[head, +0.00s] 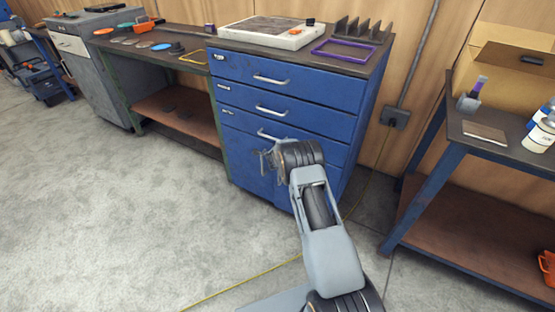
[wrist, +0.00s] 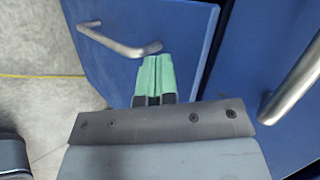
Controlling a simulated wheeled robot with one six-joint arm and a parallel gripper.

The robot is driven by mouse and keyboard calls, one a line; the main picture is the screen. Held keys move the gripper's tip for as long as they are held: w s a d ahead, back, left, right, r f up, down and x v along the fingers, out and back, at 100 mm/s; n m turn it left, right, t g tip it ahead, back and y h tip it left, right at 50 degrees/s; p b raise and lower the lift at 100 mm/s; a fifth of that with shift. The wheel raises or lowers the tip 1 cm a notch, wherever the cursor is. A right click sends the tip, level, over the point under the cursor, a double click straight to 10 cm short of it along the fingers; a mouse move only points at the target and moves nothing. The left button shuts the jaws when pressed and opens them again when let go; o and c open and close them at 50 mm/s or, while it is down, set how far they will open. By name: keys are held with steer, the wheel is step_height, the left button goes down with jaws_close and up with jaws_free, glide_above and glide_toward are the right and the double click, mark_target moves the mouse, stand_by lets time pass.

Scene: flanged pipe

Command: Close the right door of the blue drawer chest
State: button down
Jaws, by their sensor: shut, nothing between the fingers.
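The blue drawer chest (head: 285,90) stands at the centre of the head view, with several silver-handled fronts. My arm hides much of its lower right part, so the right door's position is unclear there. In the wrist view, a blue panel (wrist: 185,25), which looks like a door, has a silver bar handle (wrist: 125,47). A dark gap separates it from another blue front (wrist: 250,60) on the right. My gripper (wrist: 154,72) has green fingers, shut and empty. Its tips overlap the panel just below the handle's right end; I cannot tell whether they touch.
A workbench with a lower shelf (head: 180,115) adjoins the chest on the left. A blue-framed table (head: 430,190) stands to the right, with bottles on top. A yellow cable (head: 240,287) crosses the floor. The floor at the left front is clear.

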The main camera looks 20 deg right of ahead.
steer(key=shift+w+d, duration=0.1)
steer(key=shift+d, duration=0.15)
stand_by(0.3)
steer(key=s+a+r, duration=0.6)
steer(key=s+a, duration=0.1)
steer(key=a, duration=0.1)
steer(key=shift+s+a+r, duration=0.25)
steer(key=shift+a+r, duration=0.05)
steer(key=shift+r, duration=0.1)
